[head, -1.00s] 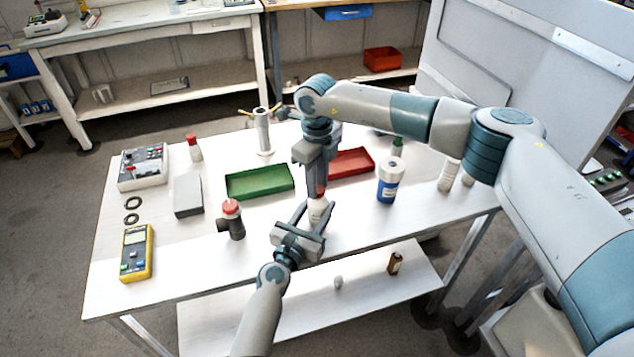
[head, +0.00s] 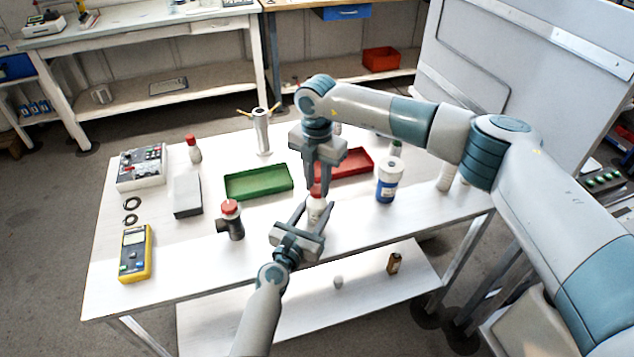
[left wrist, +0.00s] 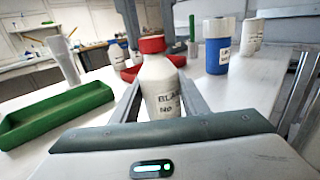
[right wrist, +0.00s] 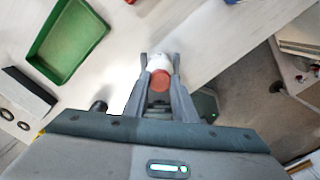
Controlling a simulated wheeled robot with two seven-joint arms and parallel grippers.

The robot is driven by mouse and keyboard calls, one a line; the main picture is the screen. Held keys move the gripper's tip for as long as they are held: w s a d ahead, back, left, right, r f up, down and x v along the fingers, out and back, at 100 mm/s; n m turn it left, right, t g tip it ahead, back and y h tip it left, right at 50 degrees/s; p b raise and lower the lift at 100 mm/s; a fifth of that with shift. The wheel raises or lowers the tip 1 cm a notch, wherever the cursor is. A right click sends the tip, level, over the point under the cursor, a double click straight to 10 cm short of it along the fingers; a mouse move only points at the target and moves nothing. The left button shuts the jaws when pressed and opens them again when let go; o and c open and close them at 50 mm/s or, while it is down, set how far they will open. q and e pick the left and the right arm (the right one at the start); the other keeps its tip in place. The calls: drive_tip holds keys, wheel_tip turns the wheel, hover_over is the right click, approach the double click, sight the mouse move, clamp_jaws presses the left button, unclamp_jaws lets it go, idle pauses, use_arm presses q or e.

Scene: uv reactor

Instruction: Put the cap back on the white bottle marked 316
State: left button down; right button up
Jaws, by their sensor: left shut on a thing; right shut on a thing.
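A white bottle (head: 315,212) stands upright near the table's front edge. My left gripper (left wrist: 160,98) is shut around its body; it also shows in the head view (head: 313,222). The bottle's label starts "BLA" with "NO" below; I cannot read 316 on it. A red cap (left wrist: 152,44) sits at the bottle's mouth, seemingly touching the neck; whether it is seated or threaded I cannot tell. My right gripper (head: 316,186) points down from above, shut on the cap. From above, the cap (right wrist: 160,80) shows between the right fingers, over the bottle.
A green tray (head: 259,194) and a red tray (head: 357,152) lie behind. A blue-and-white jar (head: 388,193) stands to the right. A dark fitting with a red top (head: 231,207), a grey box (head: 187,206) and a yellow meter (head: 136,266) are to the left. Another red-capped bottle (head: 193,155) stands farther back.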

drive_tip(key=m, duration=0.4)
drive_tip(key=shift+m, duration=0.3)
drive_tip(key=m, duration=0.7)
drive_tip(key=shift+s+m, duration=0.1)
drive_tip(key=shift+m, duration=0.3)
drive_tip(key=shift+a+m, duration=0.2)
drive_tip(key=shift+m, duration=0.9)
drive_tip(key=m, duration=0.2)
drive_tip(key=shift+d+m, duration=0.1)
drive_tip(key=shift+m, duration=0.2)
drive_tip(key=o, duration=1)
drive_tip(key=shift+d, duration=0.1)
